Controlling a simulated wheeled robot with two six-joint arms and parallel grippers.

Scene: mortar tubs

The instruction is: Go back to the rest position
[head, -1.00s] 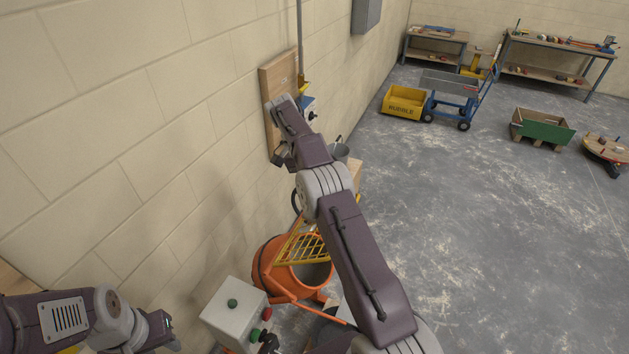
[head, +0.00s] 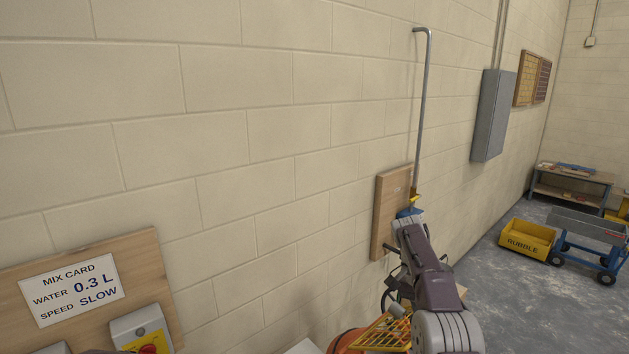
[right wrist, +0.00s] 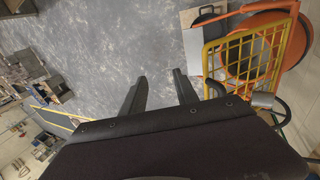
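My right arm reaches in from the bottom of the head view toward the wooden board (head: 389,212) with the tap and pipe. In the right wrist view my right gripper (right wrist: 159,76) has its two dark fingers apart, with only grey floor showing between them. It holds nothing that I can see. In the head view the arm's own links largely hide this gripper. My left gripper is out of the head view. The orange mixer (head: 345,341) with its yellow grid (head: 382,334) stands beside my right arm; both also show at the upper right of the right wrist view.
A mix card (head: 72,288) on the left wall board reads water 0.3 L, speed slow. A switch box (head: 142,328) sits below it. A grey cabinet (head: 492,115) hangs on the wall. A yellow rubble tub (head: 527,238) and blue cart (head: 590,226) stand at the right.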

